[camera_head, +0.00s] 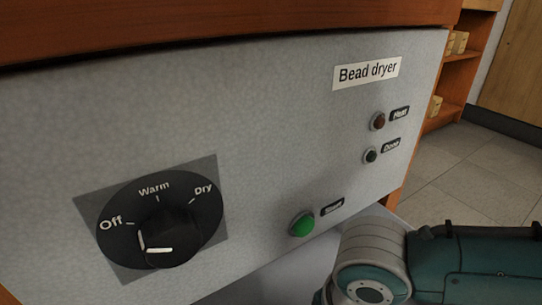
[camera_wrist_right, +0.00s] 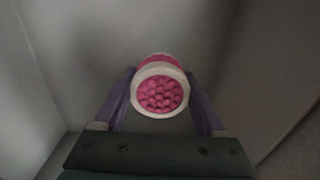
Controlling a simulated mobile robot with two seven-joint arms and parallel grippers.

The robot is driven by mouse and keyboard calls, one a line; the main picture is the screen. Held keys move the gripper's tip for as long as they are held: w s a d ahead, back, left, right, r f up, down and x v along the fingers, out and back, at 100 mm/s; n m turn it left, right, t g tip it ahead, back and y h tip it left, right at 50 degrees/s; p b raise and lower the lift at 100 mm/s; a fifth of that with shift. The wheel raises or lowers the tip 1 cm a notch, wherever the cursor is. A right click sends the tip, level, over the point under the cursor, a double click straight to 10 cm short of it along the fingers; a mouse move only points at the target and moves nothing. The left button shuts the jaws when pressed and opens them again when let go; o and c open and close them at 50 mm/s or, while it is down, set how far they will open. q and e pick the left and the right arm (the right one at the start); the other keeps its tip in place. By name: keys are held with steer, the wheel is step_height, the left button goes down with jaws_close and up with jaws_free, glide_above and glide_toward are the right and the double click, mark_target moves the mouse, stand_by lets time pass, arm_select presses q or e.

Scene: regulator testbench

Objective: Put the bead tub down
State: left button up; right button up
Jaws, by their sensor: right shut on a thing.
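The bead tub (camera_wrist_right: 161,93) shows in the right wrist view as a small round tub with a white rim, full of pink beads. My right gripper (camera_wrist_right: 160,97) is shut on it, with a purple finger on each side. The tub's open end faces the wrist camera. Whether its base touches a surface is hidden. In the head view only my right arm shows at the lower right; the right gripper and the tub are out of sight there. My left gripper is in neither view.
The grey bead dryer panel (camera_head: 270,130) fills most of the head view. It has a dial (camera_head: 160,225) marked Off, Warm and Dry, a green button (camera_head: 302,224) and two dark lamps. Plain grey walls surround the tub in the wrist view. Shelves (camera_head: 458,60) stand behind.

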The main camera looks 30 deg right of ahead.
step_height(320, 180, down, 6)
steer(key=b, duration=0.4)
steer(key=shift+r, duration=0.35)
steer(key=shift+f, duration=0.15)
steer(key=o, duration=1.4)
